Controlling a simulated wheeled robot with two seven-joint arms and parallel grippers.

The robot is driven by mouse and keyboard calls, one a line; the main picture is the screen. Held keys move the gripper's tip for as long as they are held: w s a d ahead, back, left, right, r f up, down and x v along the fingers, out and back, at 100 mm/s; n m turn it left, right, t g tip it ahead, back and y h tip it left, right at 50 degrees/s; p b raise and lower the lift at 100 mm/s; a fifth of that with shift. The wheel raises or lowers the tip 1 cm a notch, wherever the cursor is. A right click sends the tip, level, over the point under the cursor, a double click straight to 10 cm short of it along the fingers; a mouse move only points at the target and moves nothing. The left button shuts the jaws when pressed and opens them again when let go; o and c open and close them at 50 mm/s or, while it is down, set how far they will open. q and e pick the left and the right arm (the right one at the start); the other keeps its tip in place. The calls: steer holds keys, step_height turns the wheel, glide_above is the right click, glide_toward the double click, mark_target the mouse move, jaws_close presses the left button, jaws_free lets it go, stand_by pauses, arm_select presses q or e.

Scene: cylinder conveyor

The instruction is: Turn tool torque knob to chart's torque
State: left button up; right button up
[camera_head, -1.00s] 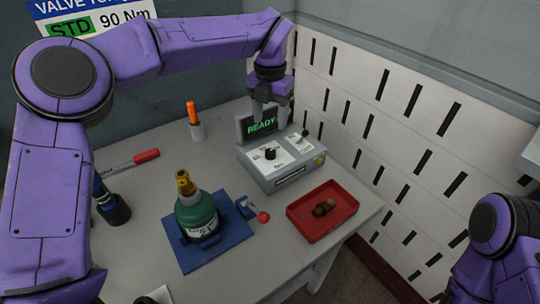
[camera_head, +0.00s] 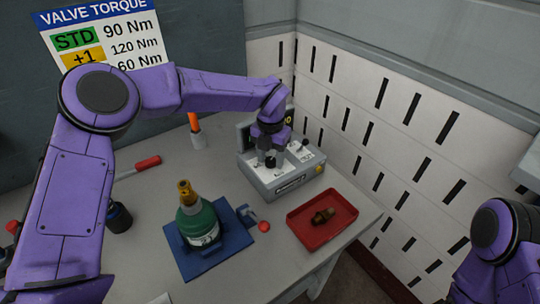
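The torque controller box (camera_head: 290,182) stands at the back right of the table, with a dark knob (camera_head: 270,162) on its light top panel. My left gripper (camera_head: 271,158) points down at this knob, its fingers beside it; whether they press on it is unclear. The box's screen (camera_head: 243,134) is mostly hidden by my gripper; a yellow character shows at its right edge. The wall chart (camera_head: 103,38) reads STD 90 Nm, +1 120 Nm and a lower 60 Nm row whose label my arm hides. A dark tool (camera_head: 119,217) stands at the left, partly hidden. My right gripper is out of view.
A green cylinder (camera_head: 199,226) with a brass valve stands on a blue plate (camera_head: 238,238). A red tray (camera_head: 323,236) holds a brown fitting (camera_head: 323,215). An orange-handled item stands in a holder (camera_head: 198,139). A red-handled tool (camera_head: 147,163) lies at the left.

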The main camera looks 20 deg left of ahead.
arm_select(q)
steer(key=c, duration=0.7)
steer(key=shift+w+f+n+b, duration=0.1)
steer(key=shift+f+n+b, duration=0.15)
steer(key=shift+n+b, duration=0.3)
steer(key=shift+c, duration=0.2)
steer(key=shift+r+n, duration=0.1)
steer(key=shift+n, duration=0.15)
steer(key=shift+r, duration=0.2)
steer(key=o, duration=1)
steer(key=shift+o, duration=0.2)
steer(key=shift+f, duration=0.1)
